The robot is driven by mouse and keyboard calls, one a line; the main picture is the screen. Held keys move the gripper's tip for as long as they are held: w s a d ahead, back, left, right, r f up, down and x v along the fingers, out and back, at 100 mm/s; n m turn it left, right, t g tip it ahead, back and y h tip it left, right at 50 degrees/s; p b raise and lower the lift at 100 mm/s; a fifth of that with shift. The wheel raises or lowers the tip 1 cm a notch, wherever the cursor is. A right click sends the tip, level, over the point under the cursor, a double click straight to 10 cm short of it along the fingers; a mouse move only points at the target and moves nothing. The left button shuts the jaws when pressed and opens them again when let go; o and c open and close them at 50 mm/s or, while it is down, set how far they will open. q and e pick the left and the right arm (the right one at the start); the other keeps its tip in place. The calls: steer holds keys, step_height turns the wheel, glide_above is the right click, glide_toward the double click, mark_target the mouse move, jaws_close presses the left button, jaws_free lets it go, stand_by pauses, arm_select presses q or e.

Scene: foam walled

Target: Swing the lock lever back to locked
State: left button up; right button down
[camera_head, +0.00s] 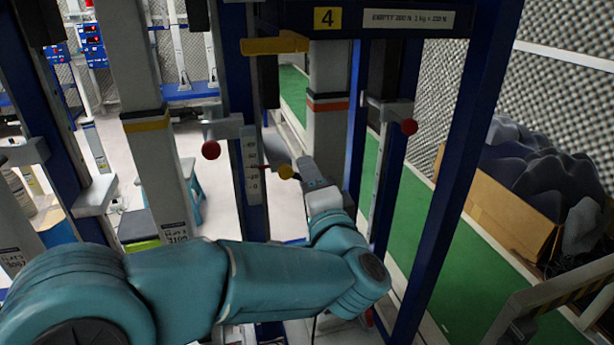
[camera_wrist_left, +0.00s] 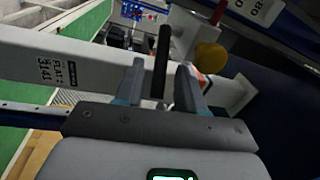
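My left gripper (camera_head: 308,172) reaches in from the left to the upright frame under the yellow "4" sign. A yellow ball knob (camera_head: 286,171) is just left of its fingertips. In the left wrist view my gripper (camera_wrist_left: 160,82) has its two fingers apart. A dark bar (camera_wrist_left: 162,50) runs between them, with a gap showing on each side. The yellow knob (camera_wrist_left: 210,57) is beyond the right finger, apart from it. I cannot tell for sure which part is the lock lever; the dark bar may be its handle. My right gripper is not in view.
Red ball knobs stick out at the left (camera_head: 211,149) and right (camera_head: 409,127) of the frame. A blue post (camera_head: 462,150) stands close on the right. A cardboard box (camera_head: 510,220) with dark foam stands by the wall, beside a green floor strip (camera_head: 450,265).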

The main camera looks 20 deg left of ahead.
arm_select(q)
steer(key=shift+w+f, duration=0.1)
jaws_close()
steer(key=shift+s+r+m+t+h+p, duration=0.25)
steer(key=shift+s+m+t+h+p, duration=0.15)
steer(key=shift+m+h+p, duration=0.15)
steer(key=shift+f+m+h, duration=0.2)
steer(key=shift+m+h, duration=0.05)
steer(key=shift+h, duration=0.3)
jaws_free()
steer(key=shift+s, duration=0.1)
